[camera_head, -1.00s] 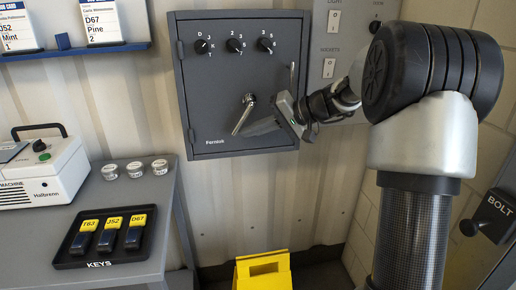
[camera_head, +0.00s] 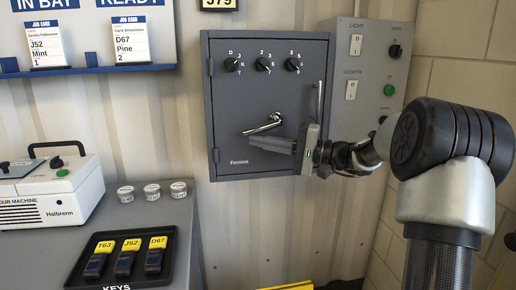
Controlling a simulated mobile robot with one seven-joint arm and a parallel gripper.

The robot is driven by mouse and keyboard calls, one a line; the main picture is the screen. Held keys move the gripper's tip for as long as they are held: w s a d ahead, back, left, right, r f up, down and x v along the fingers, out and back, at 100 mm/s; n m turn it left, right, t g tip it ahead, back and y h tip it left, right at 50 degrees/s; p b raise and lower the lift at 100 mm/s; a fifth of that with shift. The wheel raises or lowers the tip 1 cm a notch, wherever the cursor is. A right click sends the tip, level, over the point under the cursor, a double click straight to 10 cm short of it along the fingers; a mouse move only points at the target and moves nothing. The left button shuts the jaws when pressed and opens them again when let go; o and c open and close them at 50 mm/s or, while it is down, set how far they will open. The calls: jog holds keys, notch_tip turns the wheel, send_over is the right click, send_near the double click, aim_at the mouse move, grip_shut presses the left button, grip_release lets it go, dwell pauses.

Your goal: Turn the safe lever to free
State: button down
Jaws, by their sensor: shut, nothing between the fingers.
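The grey wall safe (camera_head: 225,165) is closed, with three black dials along its top. Its silver lever (camera_head: 262,127) sits below the middle dial. It points left and slightly down from its pivot, nearly level. My gripper (camera_head: 253,142) is in front of the safe's lower half, its fingers pointing left, shut with nothing between them. The fingers lie just below the lever, close under its free end. I cannot tell whether they touch it. No free mark is readable beside the lever.
A vertical door handle (camera_head: 319,100) stands on the safe's right side, just above my gripper. A switch panel (camera_head: 370,75) is to the right. The counter at lower left holds a key tray (camera_head: 78,274), several small round tins (camera_head: 151,191) and a white machine (camera_head: 60,190).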

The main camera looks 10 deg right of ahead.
jog(key=shift+a+r, duration=0.35)
jog(key=shift+r, duration=0.35)
dwell(0.3)
